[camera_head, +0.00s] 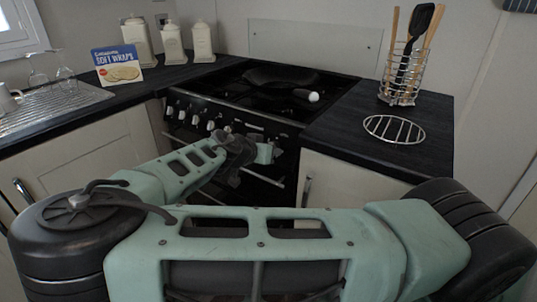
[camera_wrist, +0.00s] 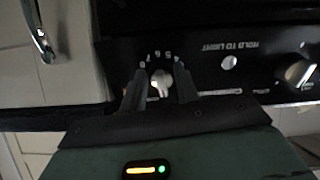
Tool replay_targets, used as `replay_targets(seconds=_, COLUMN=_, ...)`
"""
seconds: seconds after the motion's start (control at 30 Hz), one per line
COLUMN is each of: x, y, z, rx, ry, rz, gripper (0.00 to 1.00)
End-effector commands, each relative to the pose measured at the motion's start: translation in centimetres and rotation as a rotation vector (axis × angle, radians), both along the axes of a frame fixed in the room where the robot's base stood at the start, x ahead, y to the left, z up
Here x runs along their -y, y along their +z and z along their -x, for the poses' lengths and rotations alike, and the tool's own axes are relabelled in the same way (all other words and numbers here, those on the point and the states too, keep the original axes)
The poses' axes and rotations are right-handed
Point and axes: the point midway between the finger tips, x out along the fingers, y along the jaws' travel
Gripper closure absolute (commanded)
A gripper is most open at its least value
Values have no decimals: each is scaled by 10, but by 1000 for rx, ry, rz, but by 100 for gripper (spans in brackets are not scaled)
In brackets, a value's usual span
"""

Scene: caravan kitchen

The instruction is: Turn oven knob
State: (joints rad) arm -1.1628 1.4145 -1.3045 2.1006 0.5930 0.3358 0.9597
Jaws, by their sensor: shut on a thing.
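The oven (camera_head: 250,98) is black and stands between the counters, with a row of silver knobs (camera_head: 195,119) along its front panel. In the wrist view, my gripper (camera_wrist: 161,84) has one finger on each side of a small light oven knob (camera_wrist: 160,80) and is shut on it. White numbers are printed on the black panel around this knob. In the head view, my gripper reaches the right part of the panel, and the arm hides the held knob.
Another knob (camera_wrist: 299,72) and a white button (camera_wrist: 229,62) sit to the right in the wrist view. A cabinet handle (camera_wrist: 40,32) is to the left. A utensil holder (camera_head: 403,78) and an oval wire trivet (camera_head: 394,129) stand on the right counter.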

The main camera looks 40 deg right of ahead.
Motion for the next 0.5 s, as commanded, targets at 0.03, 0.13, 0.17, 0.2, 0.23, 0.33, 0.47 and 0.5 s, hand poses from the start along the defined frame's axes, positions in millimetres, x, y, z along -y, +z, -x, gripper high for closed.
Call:
replay_targets(seconds=0.03, x=-1, y=-2, z=0, rx=18, ry=-9, rz=-8, gripper=92)
replay_targets(seconds=0.13, x=-1, y=-2, z=0, rx=56, ry=-28, rz=-21, gripper=92)
replay_targets(seconds=0.17, x=-1, y=-2, z=0, rx=65, ry=-32, rz=-26, gripper=92)
replay_targets(seconds=0.2, x=-1, y=-2, z=0, rx=76, ry=-37, rz=-30, gripper=92)
replay_targets(seconds=0.23, x=-1, y=-2, z=-1, rx=82, ry=-41, rz=-32, gripper=92)
replay_targets(seconds=0.33, x=-1, y=-2, z=-1, rx=99, ry=-49, rz=-38, gripper=92)
replay_targets(seconds=0.47, x=-1, y=-1, z=-1, rx=111, ry=-56, rz=-42, gripper=92)
replay_targets(seconds=0.5, x=-1, y=-1, z=-1, rx=112, ry=-56, rz=-43, gripper=92)
